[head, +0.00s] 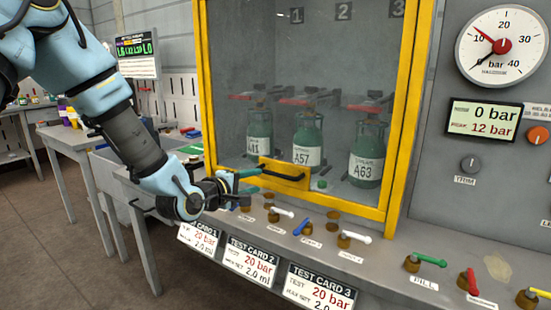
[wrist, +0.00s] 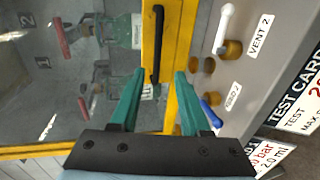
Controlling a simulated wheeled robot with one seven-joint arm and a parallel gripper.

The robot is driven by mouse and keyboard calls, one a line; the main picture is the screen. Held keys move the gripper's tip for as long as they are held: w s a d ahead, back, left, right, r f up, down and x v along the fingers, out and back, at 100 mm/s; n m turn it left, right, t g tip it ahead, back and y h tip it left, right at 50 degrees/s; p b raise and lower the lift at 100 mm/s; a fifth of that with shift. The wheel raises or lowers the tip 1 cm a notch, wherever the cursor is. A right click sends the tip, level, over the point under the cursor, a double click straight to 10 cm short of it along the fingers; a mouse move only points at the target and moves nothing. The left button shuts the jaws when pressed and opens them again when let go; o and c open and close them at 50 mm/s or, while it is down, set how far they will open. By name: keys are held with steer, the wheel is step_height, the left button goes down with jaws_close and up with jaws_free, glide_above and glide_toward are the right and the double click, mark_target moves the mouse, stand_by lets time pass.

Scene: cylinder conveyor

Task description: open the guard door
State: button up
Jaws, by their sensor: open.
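The guard door is a clear pane in a yellow frame (head: 405,110) and looks shut over the test bay. Its black bar handle (head: 284,175) sits on a yellow plate at the lower edge. In the wrist view the handle (wrist: 158,45) shows beyond my fingertips, on the yellow plate. My gripper (head: 256,181) is open just left of the handle in the head view.
Behind the pane stand green cylinders, including A41 (head: 260,135), A57 (head: 307,142) and A63 (head: 367,155). Small valve levers, such as a blue one (head: 301,226), line the ledge below the door. A gauge (head: 501,46) is at right.

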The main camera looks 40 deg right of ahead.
mark_target(275, 175)
steer(key=x, duration=0.3)
steer(key=p+x, duration=0.1)
steer(key=x, duration=0.7)
steer(key=shift+s+d+r, duration=0.15)
steer(key=shift+s+r, duration=0.1)
steer(key=shift+s, duration=0.05)
jaws_close()
stand_by(0.9)
